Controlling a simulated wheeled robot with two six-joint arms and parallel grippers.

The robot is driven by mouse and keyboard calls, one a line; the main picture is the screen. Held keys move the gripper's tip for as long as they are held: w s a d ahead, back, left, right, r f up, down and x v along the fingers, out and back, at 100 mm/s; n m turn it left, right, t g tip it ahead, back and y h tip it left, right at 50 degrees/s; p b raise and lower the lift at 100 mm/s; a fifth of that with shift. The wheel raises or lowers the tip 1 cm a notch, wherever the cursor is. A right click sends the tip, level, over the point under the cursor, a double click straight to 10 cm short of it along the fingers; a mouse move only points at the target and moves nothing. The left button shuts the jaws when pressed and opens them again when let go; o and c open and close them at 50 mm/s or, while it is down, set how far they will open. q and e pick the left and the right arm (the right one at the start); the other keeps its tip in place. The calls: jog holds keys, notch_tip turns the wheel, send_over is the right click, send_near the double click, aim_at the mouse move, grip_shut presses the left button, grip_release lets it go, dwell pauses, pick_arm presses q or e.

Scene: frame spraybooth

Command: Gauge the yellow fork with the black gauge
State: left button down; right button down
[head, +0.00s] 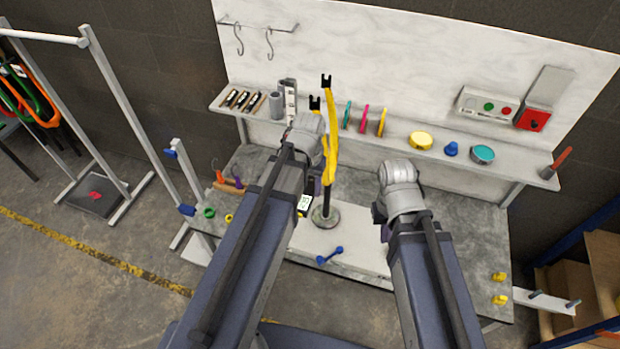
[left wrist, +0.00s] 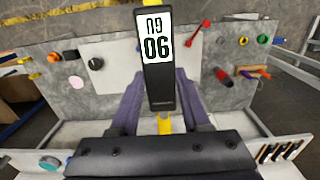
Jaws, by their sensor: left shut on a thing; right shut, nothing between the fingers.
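The yellow fork (head: 331,150) stands upright on a dark post with a round grey base (head: 325,215), its two black-tipped ends up. The black gauge (head: 304,203) has a white display and shows low beside the post. In the left wrist view the gauge (left wrist: 158,75) is large between the purple fingers, its display marked with dark characters. My left gripper (head: 312,187) is shut on the gauge. Yellow parts of the fork show above and below the gauge in that view; I cannot tell whether they touch. My right gripper (head: 379,213) is shut and empty, right of the post.
The shelf (head: 390,146) behind holds a yellow disc (head: 421,140), a teal-topped tin (head: 482,154) and thin coloured pieces. A blue dumbbell-shaped tool (head: 329,256) lies in front of the base. Yellow pegs (head: 499,287) stand at the right. The right-hand bench top is mostly clear.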

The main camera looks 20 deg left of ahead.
dwell(0.4)
pick_arm(q)
jog(key=shift+w+d, duration=0.1)
jog(key=shift+w, duration=2.45)
jog(key=shift+w, duration=0.9)
jog(key=shift+s, duration=0.15)
dwell(0.4)
jog(key=shift+s, duration=3.9)
jog(key=shift+f, duration=0.15)
notch_tip(320, 180, down, 10)
jog(key=b, duration=1)
jog(key=shift+f+b, duration=0.2)
jog(key=shift+b, duration=0.15)
